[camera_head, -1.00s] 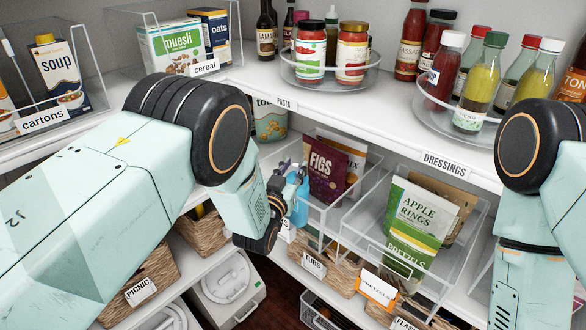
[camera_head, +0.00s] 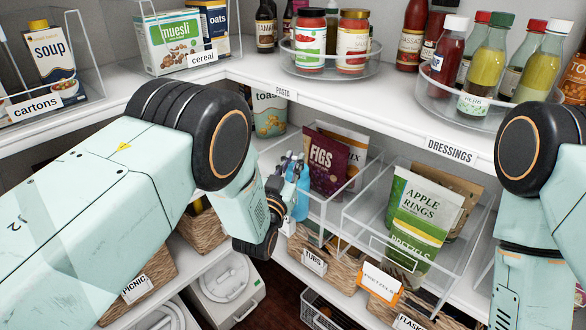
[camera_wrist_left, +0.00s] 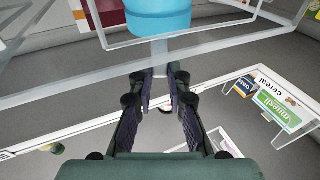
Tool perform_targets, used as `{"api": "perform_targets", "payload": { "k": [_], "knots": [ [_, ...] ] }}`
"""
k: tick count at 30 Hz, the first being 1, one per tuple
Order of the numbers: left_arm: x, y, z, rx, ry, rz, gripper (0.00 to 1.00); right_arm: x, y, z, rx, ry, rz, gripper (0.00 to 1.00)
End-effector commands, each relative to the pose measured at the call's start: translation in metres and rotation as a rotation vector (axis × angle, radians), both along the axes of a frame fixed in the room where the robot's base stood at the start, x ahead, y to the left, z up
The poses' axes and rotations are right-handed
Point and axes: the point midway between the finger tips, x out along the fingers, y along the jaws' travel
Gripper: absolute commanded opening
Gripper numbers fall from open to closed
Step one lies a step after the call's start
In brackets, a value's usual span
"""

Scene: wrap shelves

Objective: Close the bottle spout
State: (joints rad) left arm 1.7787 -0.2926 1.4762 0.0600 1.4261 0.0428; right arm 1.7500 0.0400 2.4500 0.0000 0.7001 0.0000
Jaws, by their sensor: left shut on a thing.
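A blue bottle (camera_head: 301,196) stands at the front left of the clear bins on the middle shelf. It is partly hidden behind my left gripper (camera_head: 291,168). In the left wrist view the blue bottle (camera_wrist_left: 158,16) is at the top edge, with a pale narrow part, apparently its spout (camera_wrist_left: 159,52), pointing toward the fingers. My left gripper (camera_wrist_left: 160,75) is closed around this end, its fingertips on either side of it. Whether the spout is open or closed cannot be made out. My right arm is at the right edge; its gripper is out of view.
Clear bins (camera_head: 345,222) hold a FIGS pouch (camera_head: 328,164) and an APPLE RINGS pouch (camera_head: 422,212). A turntable of dressings (camera_head: 430,100) and sauce jars (camera_head: 310,40) stand on the shelf above. Wicker baskets (camera_head: 322,262) sit below.

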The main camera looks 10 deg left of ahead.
Motion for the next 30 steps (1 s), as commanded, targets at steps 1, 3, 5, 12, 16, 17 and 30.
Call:
{"api": "perform_targets", "payload": {
  "k": [1, 3, 5, 12, 16, 17, 30],
  "knots": [
    [-0.001, 0.001, -0.008, -0.004, -0.016, 0.001, 0.0, 0.0, 0.0, -0.011, 0.0, 0.0, 0.0, 0.4],
    [-0.002, 0.001, -0.01, -0.011, -0.044, 0.001, 0.0, 0.0, 0.0, -0.018, 0.0, 0.0, 0.0, 0.4],
    [-0.003, 0.001, -0.011, -0.016, -0.068, 0.001, 0.0, 0.0, 0.0, -0.024, 0.0, 0.0, 0.0, 0.4],
    [-0.005, 0.002, -0.015, -0.038, -0.158, 0.002, 0.0, 0.0, 0.0, -0.047, 0.0, 0.0, 0.0, 0.4],
    [-0.006, 0.002, -0.016, -0.046, -0.193, 0.002, 0.0, 0.0, 0.0, -0.055, 0.0, 0.0, 0.0, 0.4],
    [-0.006, 0.002, -0.016, -0.047, -0.199, 0.002, 0.0, 0.0, 0.0, -0.056, 0.0, 0.0, 0.0, 0.4],
    [-0.007, 0.002, -0.014, -0.051, -0.21, 0.002, 0.17, 0.0, 0.0, -0.057, 0.0, 0.0, 0.0, 0.4]
  ]
}}
